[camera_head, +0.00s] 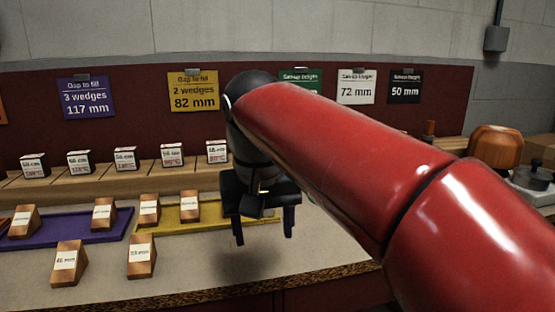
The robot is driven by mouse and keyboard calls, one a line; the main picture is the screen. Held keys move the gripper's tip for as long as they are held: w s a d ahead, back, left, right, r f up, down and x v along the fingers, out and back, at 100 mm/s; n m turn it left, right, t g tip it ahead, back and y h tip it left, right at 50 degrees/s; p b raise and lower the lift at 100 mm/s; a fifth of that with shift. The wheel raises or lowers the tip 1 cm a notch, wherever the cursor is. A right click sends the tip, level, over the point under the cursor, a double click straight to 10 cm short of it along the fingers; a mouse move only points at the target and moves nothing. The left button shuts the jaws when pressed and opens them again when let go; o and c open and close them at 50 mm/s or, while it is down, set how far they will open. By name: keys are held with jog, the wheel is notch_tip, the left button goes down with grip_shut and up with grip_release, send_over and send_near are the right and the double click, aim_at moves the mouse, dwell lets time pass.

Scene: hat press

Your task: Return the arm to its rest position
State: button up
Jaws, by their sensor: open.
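My gripper (264,228) is black and hangs at the end of my red arm, near the middle of the view. Its two fingers point down and stand apart, with nothing between them.
A purple tray (75,228) and the yellow tray each hold two wooden wedges. Two loose wedges (67,262) (141,256) stand in front. Several small white boxes (125,159) line the shelf behind. A brown hat block (496,145) is at the right.

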jog(key=s+d+f+m+t, duration=0.1)
jog(key=s+d+f, duration=0.5)
jog(key=d+f, duration=0.2)
jog(key=s+d+f+m+t, duration=0.1)
jog(key=s+d+f+t, duration=0.1)
jog(key=s+d+f, duration=0.4)
jog(key=d+f, duration=0.2)
jog(key=d, duration=0.1)
jog(key=shift+s+d+f+t, duration=0.25)
jog(key=shift+d+f+t, duration=0.05)
jog(key=shift+f, duration=0.05)
